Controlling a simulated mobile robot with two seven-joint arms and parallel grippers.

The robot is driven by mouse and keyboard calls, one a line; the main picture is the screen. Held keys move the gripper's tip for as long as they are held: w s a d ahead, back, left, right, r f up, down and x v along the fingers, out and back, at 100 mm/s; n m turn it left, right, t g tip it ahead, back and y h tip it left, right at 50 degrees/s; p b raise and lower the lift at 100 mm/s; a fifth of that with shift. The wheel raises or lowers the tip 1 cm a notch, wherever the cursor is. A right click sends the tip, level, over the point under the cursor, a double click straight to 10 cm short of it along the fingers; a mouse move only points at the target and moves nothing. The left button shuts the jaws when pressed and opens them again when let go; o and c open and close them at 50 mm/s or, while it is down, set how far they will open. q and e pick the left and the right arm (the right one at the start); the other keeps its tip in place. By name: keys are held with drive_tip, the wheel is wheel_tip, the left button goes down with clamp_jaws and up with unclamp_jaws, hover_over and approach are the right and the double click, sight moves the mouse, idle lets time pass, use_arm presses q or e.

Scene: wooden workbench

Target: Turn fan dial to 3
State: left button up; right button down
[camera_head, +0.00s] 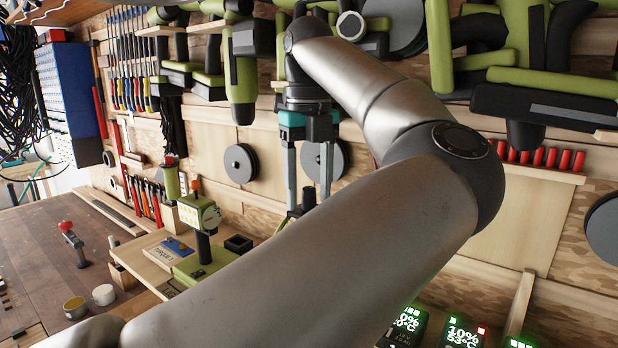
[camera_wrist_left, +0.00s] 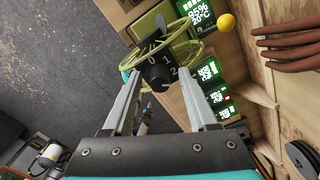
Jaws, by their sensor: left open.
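The fan (camera_wrist_left: 183,42), with a green wire cage, shows at the top middle of the left wrist view. Its black dial face (camera_wrist_left: 150,56) carries the white marks 0, 1 and 2, with a dark knob (camera_wrist_left: 158,76) near the lower edge. A mark 3 is not visible, and the knob's exact setting is unclear. My left gripper (camera_wrist_left: 161,82) is open, its two fingers on either side of the dial; I cannot tell whether they touch it. In the head view my left gripper (camera_head: 308,192) points down, and my arm hides most of the area below it. My right gripper is not in view.
Green-lit chargers (camera_head: 462,332) stand at the lower right of the head view; one display (camera_wrist_left: 203,14) is beside the fan. A torque tester (camera_head: 199,212) stands left of my gripper. Black discs (camera_head: 240,163) hang on the wall behind. A yellow ball (camera_wrist_left: 226,21) is near the fan.

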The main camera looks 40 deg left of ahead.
sight(309, 188)
use_arm(q)
wheel_tip(309, 188, up, 15)
drive_tip(key=p, duration=0.5)
drive_tip(key=shift+r, duration=0.1)
